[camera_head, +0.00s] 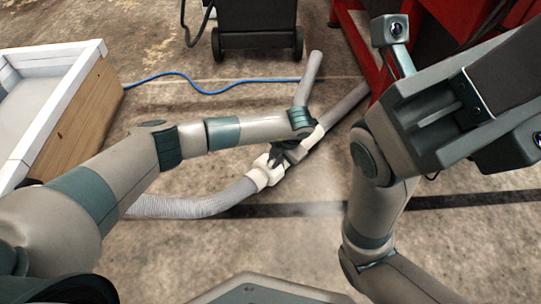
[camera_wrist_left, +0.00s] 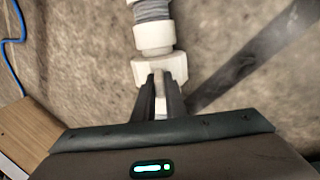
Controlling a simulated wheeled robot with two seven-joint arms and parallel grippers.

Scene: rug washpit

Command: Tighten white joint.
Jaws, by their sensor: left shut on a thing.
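The white joint (camera_head: 262,174) lies low over the concrete floor, at the end of a grey ribbed hose (camera_head: 190,206) coming from the left. My left gripper (camera_head: 276,160) is shut on a white part of the joint. In the left wrist view the joint's white collars (camera_wrist_left: 153,38) stand beyond the dark fingers (camera_wrist_left: 160,88), which close around a white piece. A white pipe part (camera_head: 312,138) continues up and right beyond my wrist. How tight the joint is cannot be told. My right arm is at the right; its fingers do not show.
A white-rimmed wooden basin (camera_head: 72,112) stands at the left. A blue cable (camera_head: 205,90) crosses the floor. A black wheeled machine (camera_head: 256,22) stands at the back. A red frame (camera_head: 358,40) is at the upper right.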

